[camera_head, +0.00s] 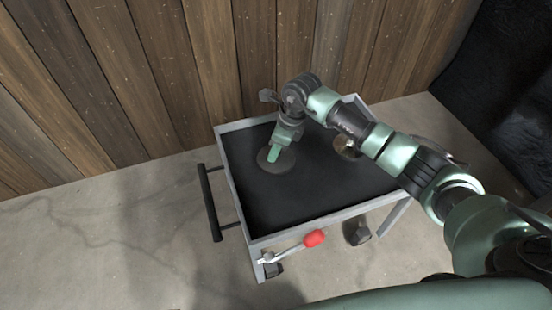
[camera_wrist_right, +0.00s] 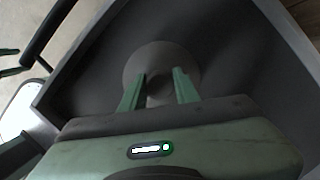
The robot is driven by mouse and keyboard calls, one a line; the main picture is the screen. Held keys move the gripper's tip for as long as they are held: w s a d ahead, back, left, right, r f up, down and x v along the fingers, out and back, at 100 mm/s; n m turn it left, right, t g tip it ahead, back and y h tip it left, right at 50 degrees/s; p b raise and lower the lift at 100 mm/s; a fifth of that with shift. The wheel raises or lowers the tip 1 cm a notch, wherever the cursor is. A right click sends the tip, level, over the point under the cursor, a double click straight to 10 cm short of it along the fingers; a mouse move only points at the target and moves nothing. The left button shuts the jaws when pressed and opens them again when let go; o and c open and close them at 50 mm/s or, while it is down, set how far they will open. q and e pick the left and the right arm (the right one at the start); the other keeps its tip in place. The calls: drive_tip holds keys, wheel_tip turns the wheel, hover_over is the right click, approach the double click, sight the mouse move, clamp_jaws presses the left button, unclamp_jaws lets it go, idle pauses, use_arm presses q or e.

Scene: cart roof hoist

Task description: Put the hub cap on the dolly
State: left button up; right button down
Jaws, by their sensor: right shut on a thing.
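The hub cap (camera_head: 268,163) is a flat, round grey-brown disc over the dark bed of the dolly, toward its left side. My right gripper (camera_head: 276,153) reaches down from above, shut on the hub cap's middle. In the right wrist view the disc (camera_wrist_right: 185,58) lies flat beyond the two green fingers (camera_wrist_right: 160,88), which close on its centre. I cannot tell whether it touches the bed or hangs just above it. The dolly (camera_head: 232,183) has a grey rim around a black bed. My left gripper is not in the head view.
A round tan object (camera_head: 347,150) is partly hidden behind my right arm at the dolly's far right. A black push handle (camera_head: 210,205) is on the left and a red-knobbed lever (camera_head: 314,238) at the front. A plank wall (camera_head: 150,80) stands behind. The front bed is bare.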

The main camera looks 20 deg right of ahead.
sight(286, 160)
wheel_tip(286, 160, down, 4)
drive_tip(key=shift+s+r+b, duration=0.1)
drive_tip(key=shift+r+b, duration=0.1)
drive_tip(key=shift+b, duration=0.1)
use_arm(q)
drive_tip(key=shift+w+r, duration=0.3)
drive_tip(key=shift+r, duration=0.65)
use_arm(e)
drive_tip(key=shift+f, duration=0.3)
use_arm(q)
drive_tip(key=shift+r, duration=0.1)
use_arm(e)
drive_tip(key=c, duration=1)
unclamp_jaws()
drive_tip(key=shift+c, duration=0.2)
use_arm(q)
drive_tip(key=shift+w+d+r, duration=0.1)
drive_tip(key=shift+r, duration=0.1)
use_arm(e)
drive_tip(key=shift+r, duration=0.1)
